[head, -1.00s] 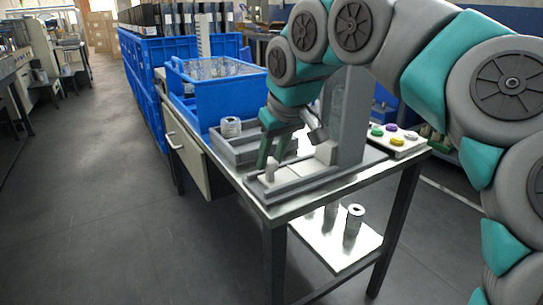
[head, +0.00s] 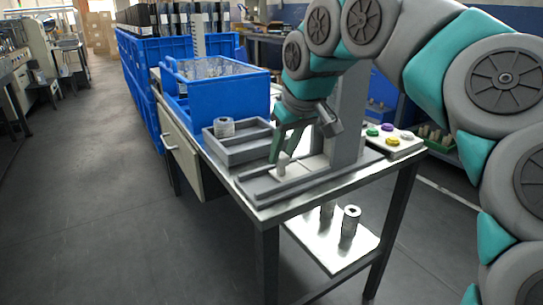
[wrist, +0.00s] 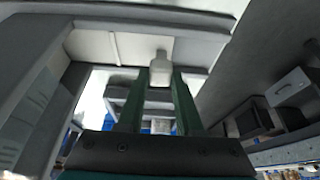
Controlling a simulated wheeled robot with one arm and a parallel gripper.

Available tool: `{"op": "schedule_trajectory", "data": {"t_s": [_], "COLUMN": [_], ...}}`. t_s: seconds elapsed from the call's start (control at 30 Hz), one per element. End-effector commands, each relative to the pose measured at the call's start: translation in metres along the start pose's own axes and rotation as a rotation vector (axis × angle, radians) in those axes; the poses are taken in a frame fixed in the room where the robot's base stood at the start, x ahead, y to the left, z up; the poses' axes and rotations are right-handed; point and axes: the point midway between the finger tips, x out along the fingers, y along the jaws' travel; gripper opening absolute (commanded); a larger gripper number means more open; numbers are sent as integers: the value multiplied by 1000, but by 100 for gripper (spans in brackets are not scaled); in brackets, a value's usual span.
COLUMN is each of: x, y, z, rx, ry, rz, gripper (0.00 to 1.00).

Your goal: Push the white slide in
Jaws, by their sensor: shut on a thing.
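The white slide (head: 308,165) lies in the grey track of the fixture (head: 262,188) on the metal table. Its white knob (head: 283,168) stands upright near the slide's left end. My gripper (head: 281,152) reaches down from above, its green fingers shut on the knob. In the wrist view the knob (wrist: 161,70) shows between the two fingertips, with the pale slide plate (wrist: 95,45) beyond it. The fingers and the grey column (head: 349,120) hide part of the slide, and I cannot see its inner end.
A grey divided tray (head: 240,152) with a metal roll (head: 224,127) stands left of the fixture. Behind it is a blue crate (head: 228,100). A panel with coloured buttons (head: 392,143) is at the right. More rolls stand on the lower shelf (head: 325,250).

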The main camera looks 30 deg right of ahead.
Motion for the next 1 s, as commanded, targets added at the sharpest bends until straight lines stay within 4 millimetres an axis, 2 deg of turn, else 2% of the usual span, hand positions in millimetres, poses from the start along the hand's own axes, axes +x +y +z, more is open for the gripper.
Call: {"op": "schedule_trajectory", "data": {"t_s": [0.03,0.1,0.2,0.33,0.6,0.63,0.87,1.0], "x": [2,1,1,0,0,0,0,0], "y": [15,31,47,55,57,57,56,56], "z": [0,0,0,1,1,1,0,0], "rx": [9,9,4,2,2,2,2,2], "ry": [0,0,-2,-1,0,0,0,1], "rz": [1,1,1,1,5,6,4,3], "gripper": [0,0,0,0,0,38,64,65]}}
